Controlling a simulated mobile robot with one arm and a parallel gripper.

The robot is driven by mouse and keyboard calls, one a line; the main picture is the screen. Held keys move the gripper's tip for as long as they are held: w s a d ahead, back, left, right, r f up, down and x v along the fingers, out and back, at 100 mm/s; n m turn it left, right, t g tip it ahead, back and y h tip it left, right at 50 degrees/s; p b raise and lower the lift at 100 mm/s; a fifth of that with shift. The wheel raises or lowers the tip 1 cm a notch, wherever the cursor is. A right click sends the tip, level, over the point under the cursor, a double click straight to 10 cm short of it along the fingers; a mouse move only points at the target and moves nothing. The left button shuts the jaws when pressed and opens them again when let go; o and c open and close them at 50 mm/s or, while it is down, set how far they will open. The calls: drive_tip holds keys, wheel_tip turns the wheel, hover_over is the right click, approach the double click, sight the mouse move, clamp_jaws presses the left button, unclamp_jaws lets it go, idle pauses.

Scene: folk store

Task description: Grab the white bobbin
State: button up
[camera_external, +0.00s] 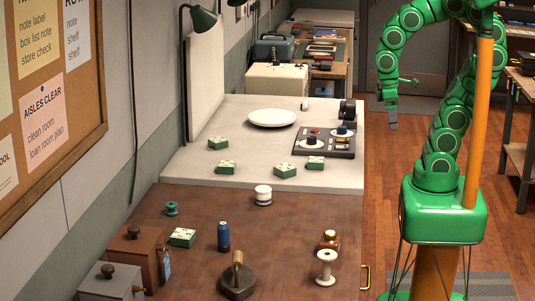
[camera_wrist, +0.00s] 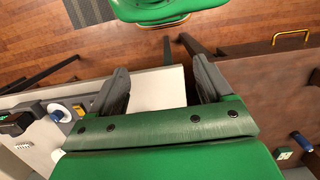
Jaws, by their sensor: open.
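A white bobbin (camera_external: 326,267) with wide flanges stands upright near the right edge of the brown tabletop (camera_external: 200,208), in the external view. It is beside a small amber jar (camera_external: 330,240). I do not see the bobbin in the wrist view. My gripper (camera_external: 391,114) hangs beyond the right edge of the pale counter, well behind and above the bobbin. In the wrist view my gripper (camera_wrist: 160,84) has its two dark fingers spread apart, with nothing between them.
A short white cylinder with a dark band (camera_external: 263,196), a blue spool (camera_external: 223,237), a teal spool (camera_external: 171,208) and a dark iron (camera_external: 238,278) share the brown top. Green patterned boxes (camera_external: 285,171) and a white plate (camera_external: 272,118) are on the pale counter. A brass handle (camera_external: 366,278) sticks out at right.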

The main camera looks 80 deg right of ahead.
drive_tip(key=w+a+f+n+t, duration=0.2)
drive_tip(key=w+a, duration=0.1)
drive_tip(key=w, duration=0.5)
drive_tip(key=w+a+f+n+t, duration=0.2)
drive_tip(key=w+a+f, duration=0.15)
drive_tip(key=w, duration=0.55)
drive_tip(key=w+a+f+n+t+y, duration=0.15)
drive_tip(key=w+a, duration=0.25)
drive_tip(key=a, duration=0.4)
drive_tip(key=w+a+f+n+t+y, duration=0.1)
drive_tip(key=w+a+n+t, duration=0.1)
drive_tip(key=w+a, duration=0.4)
drive_tip(key=n+g+y, duration=0.2)
drive_tip(key=n+y, duration=0.5)
drive_tip(key=y, duration=0.3)
approach(326, 256)
drive_tip(key=shift+w+a+f+t, duration=0.15)
drive_tip(key=shift+w+a+f, duration=0.1)
drive_tip(key=shift+a+f, duration=0.35)
drive_tip(key=shift+w+a+f+t, duration=0.1)
drive_tip(key=shift+w+a+f, duration=0.2)
drive_tip(key=shift+a+f, duration=0.3)
drive_tip(key=shift+y, duration=0.25)
drive_tip(key=shift+x, duration=3.1)
drive_tip(key=shift+w+a+f, duration=0.1)
drive_tip(key=shift+a+f, duration=0.05)
drive_tip(key=shift+a, duration=0.65)
